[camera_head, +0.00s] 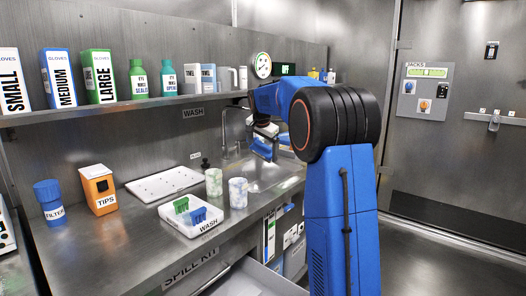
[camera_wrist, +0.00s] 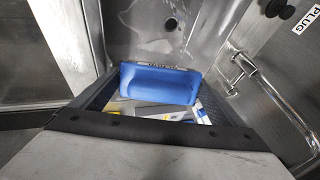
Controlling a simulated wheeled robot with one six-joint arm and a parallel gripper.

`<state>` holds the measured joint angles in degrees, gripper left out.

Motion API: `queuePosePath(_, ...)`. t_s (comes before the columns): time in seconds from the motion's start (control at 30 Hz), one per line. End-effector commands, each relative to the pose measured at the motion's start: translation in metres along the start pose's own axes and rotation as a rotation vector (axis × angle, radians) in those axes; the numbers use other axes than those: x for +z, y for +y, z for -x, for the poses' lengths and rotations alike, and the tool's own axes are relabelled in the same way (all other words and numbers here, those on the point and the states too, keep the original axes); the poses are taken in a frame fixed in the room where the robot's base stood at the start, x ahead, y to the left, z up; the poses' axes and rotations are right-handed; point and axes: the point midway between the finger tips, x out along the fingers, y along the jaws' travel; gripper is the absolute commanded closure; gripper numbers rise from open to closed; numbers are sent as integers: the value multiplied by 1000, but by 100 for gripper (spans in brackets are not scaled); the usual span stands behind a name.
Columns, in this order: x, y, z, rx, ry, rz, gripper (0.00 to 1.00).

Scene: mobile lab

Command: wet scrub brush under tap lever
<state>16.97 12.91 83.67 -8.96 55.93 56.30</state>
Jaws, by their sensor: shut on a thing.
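My gripper (camera_wrist: 160,100) is shut on a blue block-shaped thing, which I take to be the scrub brush (camera_wrist: 157,83). Its bristles are mostly hidden; a thin edge shows along its top. In the head view the brush (camera_head: 262,148) is held above the sink (camera_head: 262,173), close to the tap. The tap (camera_head: 225,135) is a tall metal spout at the back left of the sink. A metal fitting (camera_wrist: 240,72), perhaps the tap lever, shows right of the brush in the wrist view. I cannot tell whether water runs.
Two speckled cups (camera_head: 238,192) stand left of the sink. A white WASH tray (camera_head: 190,228) holds a green and a blue piece. A white board (camera_head: 165,184) lies behind it. A shelf (camera_head: 130,104) with boxes and bottles runs above. A drawer (camera_head: 250,280) stands open below.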

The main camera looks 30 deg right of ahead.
Motion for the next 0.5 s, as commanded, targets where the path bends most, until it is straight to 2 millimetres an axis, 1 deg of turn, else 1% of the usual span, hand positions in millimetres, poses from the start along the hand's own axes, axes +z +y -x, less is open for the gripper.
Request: queuePosePath(0.5, 24, 18, 16, 0, -1, 0, 25)
